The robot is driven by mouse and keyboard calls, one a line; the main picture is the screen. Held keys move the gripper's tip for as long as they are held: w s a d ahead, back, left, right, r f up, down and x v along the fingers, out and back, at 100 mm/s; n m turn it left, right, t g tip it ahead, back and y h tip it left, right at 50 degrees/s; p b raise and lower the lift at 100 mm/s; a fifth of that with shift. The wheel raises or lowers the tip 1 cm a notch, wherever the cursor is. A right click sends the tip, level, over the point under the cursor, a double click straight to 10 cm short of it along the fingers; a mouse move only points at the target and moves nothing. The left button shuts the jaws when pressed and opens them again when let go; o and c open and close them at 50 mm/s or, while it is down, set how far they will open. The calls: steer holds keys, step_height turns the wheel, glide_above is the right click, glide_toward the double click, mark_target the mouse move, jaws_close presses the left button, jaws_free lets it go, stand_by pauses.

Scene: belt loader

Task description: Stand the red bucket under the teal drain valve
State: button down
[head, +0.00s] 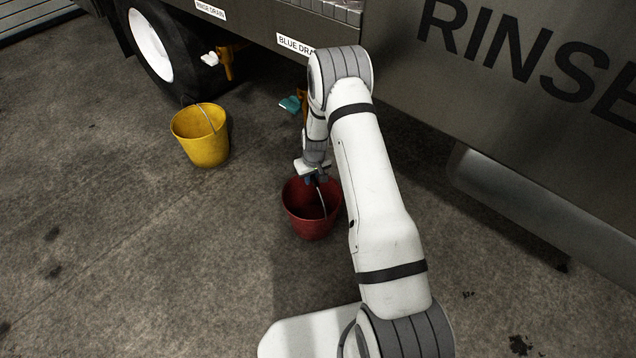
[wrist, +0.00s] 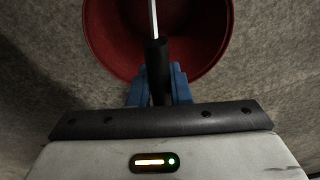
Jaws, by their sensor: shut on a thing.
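The red bucket (head: 312,222) is upright, below my gripper and in front of the truck's lower edge. My gripper (head: 316,178) is shut on the bucket's handle; the wrist view shows its blue fingers (wrist: 158,85) around the dark grip of the handle, with the red bucket (wrist: 110,45) beyond. I cannot tell whether the bucket touches the ground. The teal drain valve (head: 290,103) shows under the truck beside the "BLUE DRA..." label, behind and up-left of the bucket. My arm hides part of that label and the valve's pipe.
A yellow bucket (head: 202,136) stands on the ground to the left, near a wheel (head: 150,45). A white-handled valve (head: 211,58) on an orange pipe is above it, under the "RINSE DRAIN" label. The concrete ground (head: 120,260) at front left is clear.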

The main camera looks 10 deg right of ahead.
steer(key=shift+w+d+f+b, duration=0.2)
steer(key=shift+d+f+b, duration=0.1)
steer(key=shift+f, duration=0.3)
steer(key=shift+w+d+f+b, duration=0.25)
steer(key=shift+f+b, duration=0.1)
steer(key=shift+f, duration=0.2)
steer(key=shift+w+d+f+b, duration=0.2)
steer(key=shift+d+f+b, duration=0.1)
steer(key=shift+f, duration=0.4)
steer(key=c, duration=1.3)
jaws_free()
steer(key=shift+c, duration=0.2)
step_height(320, 180, up, 8)
steer(key=s+p, duration=0.1)
steer(key=p, duration=0.1)
steer(key=shift+f+p, duration=0.15)
steer(key=shift+p, duration=0.25)
